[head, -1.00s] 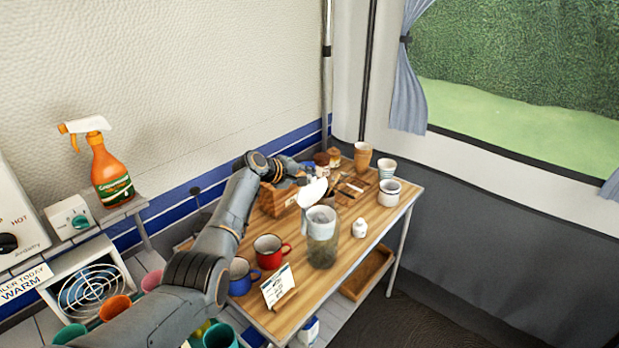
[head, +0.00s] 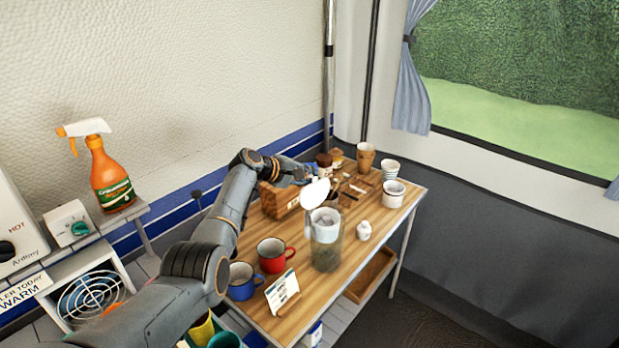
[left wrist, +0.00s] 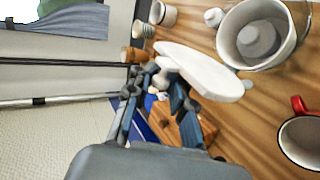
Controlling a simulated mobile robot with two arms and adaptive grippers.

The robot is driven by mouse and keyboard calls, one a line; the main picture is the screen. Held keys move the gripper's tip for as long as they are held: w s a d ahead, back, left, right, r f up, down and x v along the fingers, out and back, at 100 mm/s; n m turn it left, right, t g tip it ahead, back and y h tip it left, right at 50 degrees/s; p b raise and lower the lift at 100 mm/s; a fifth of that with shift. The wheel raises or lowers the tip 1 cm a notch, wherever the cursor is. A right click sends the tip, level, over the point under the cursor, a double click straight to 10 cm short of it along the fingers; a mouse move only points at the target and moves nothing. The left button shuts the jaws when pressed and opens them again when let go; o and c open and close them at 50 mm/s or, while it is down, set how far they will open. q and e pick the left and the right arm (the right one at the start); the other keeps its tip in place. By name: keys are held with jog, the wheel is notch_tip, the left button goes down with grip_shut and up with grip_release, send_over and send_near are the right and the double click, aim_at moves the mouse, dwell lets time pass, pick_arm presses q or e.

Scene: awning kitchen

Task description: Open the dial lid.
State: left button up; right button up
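A clear jar (head: 326,256) with a white cup-like top (head: 325,222) stands on the wooden table. A white oval lid (head: 315,193) is raised and tilted at the top's far left edge. In the left wrist view the lid (left wrist: 205,72) slants beside the open rim of the white top (left wrist: 228,52), which has a grey dome inside. My left gripper (head: 305,176) is just behind the lid. My right gripper is not in view.
A red mug (head: 272,262), a blue mug (head: 240,288) and a small sign (head: 281,292) stand at the table's near left. A small white pot (head: 363,231) is right of the jar.

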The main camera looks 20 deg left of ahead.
pick_arm(q)
jog(key=shift+s, duration=0.1)
jog(key=v, duration=1.2)
dwell(0.6)
